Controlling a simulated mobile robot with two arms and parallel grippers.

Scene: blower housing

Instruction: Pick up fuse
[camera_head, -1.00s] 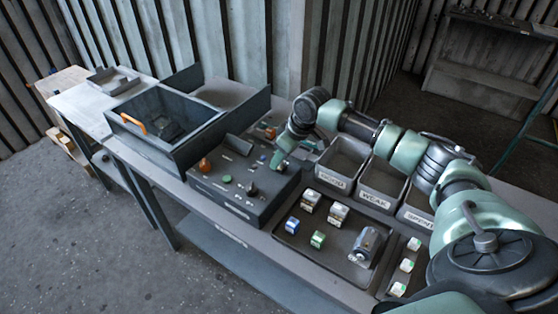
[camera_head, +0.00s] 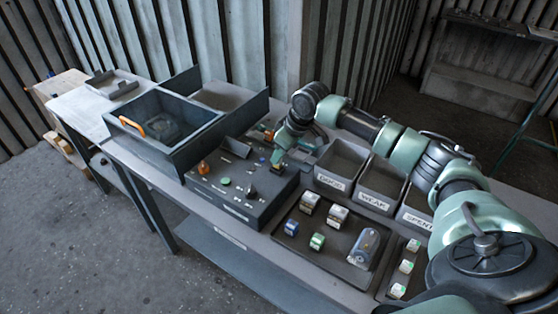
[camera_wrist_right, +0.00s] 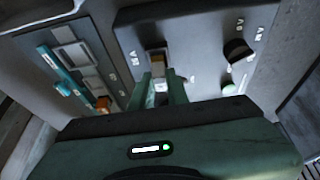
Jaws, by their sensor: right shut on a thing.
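My right gripper (camera_head: 278,158) is over the back right part of the dark control box (camera_head: 232,202). In the right wrist view its two fingers (camera_wrist_right: 161,92) are shut on a small block with a tan top and a pale lower part, the fuse (camera_wrist_right: 158,62). The fuse is at the box's panel; I cannot tell whether it is seated or lifted clear. In the head view the fingers mostly hide it. My left gripper is out of view.
A box with an orange handle (camera_head: 132,127) is at left.

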